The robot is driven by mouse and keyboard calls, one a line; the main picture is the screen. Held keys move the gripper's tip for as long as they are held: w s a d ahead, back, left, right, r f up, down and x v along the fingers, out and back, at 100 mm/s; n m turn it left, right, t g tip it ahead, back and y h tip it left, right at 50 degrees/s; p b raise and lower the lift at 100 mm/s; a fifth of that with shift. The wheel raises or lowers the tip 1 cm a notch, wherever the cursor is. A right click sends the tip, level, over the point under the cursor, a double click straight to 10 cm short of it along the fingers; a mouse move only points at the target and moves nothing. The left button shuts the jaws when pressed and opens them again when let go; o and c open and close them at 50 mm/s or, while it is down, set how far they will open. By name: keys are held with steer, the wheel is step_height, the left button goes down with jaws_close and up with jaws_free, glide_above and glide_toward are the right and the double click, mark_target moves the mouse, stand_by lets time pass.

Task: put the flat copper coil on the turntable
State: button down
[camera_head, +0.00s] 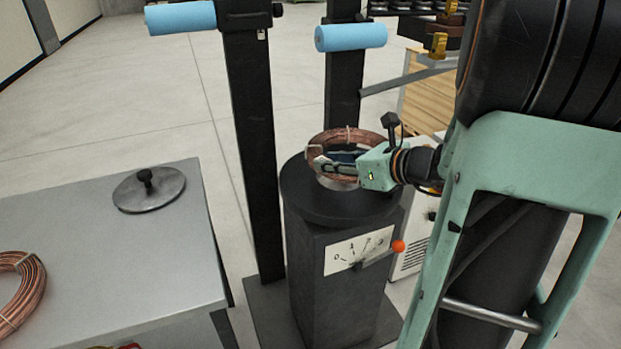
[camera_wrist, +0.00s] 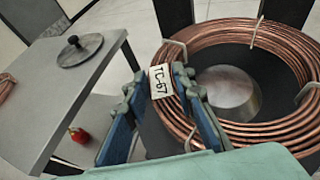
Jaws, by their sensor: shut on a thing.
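The flat copper coil (camera_head: 346,134) is a ring of reddish tube with pale ties, over the black round turntable (camera_head: 345,211) in the head view. My gripper (camera_head: 318,166) comes in from the right and is shut on the coil's side. In the wrist view, my gripper (camera_wrist: 165,85) has its fingers on either side of the coil's left edge, at a white tag reading TC-67. The coil (camera_wrist: 275,38) fills the right of that view. A grey hub (camera_wrist: 228,92) shows through its open middle. I cannot tell whether the coil touches the turntable.
A grey table (camera_head: 130,265) at left bears a round metal lid with a knob (camera_head: 149,190) and another copper coil (camera_head: 20,295). Dark posts with blue rollers (camera_head: 180,17) stand behind the turntable. A lever with an orange knob (camera_head: 398,246) sits on the turntable's dial front.

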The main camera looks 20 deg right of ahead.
steer(key=w+f, duration=0.1)
steer(key=w+a+f+b, duration=0.1)
steer(key=f, duration=0.1)
steer(key=shift+w+f, duration=0.1)
steer(key=shift+w, duration=0.2)
steer(key=f+b, duration=0.1)
steer(key=f, duration=0.2)
steer(key=shift+w+a+f+b, duration=0.1)
steer(key=shift+w+f+b, duration=0.15)
steer(key=shift+b, duration=0.15)
steer(key=c, duration=1.6)
jaws_free()
steer(key=shift+s, duration=0.1)
steer(key=p+v, duration=0.3)
steer(key=v, duration=0.9)
steer(key=shift+f, duration=0.1)
